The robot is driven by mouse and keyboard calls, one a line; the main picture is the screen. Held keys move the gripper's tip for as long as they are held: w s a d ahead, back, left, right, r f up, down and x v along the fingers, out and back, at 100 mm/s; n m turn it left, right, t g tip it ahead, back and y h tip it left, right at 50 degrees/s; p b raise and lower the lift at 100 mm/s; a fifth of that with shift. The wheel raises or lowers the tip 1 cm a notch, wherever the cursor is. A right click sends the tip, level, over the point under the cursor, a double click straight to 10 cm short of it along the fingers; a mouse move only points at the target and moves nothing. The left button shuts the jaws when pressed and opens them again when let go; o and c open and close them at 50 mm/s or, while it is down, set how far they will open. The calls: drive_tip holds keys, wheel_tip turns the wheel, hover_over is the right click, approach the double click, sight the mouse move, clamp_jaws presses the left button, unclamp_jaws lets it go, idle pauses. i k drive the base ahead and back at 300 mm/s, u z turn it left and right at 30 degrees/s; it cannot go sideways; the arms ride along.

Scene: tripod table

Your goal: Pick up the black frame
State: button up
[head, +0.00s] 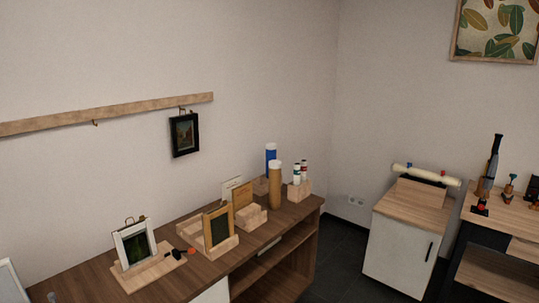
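The black frame (185,135) hangs on the wall at the centre left of the head view, with a dark picture in it. It hangs from a hook near the right end of a wooden rail (110,114). It is above the brown cabinet and apart from the other frames. My gripper is not in view.
On the brown cabinet (205,265) below stand a white frame (134,244), a wooden frame (218,227), a brown cylinder (275,185) and small bottles (300,172). A white cabinet (400,245) stands at the right. Dark floor (345,250) lies between the cabinets.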

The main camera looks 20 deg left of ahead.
sight(184, 129)
drive_tip(key=u, duration=0.25)
drive_tip(key=i, duration=0.95)
drive_tip(key=u, duration=1.4)
drive_tip(key=i, duration=0.85)
drive_tip(key=u, duration=1.1)
drive_tip(key=i, duration=0.25)
drive_tip(key=u, duration=0.1)
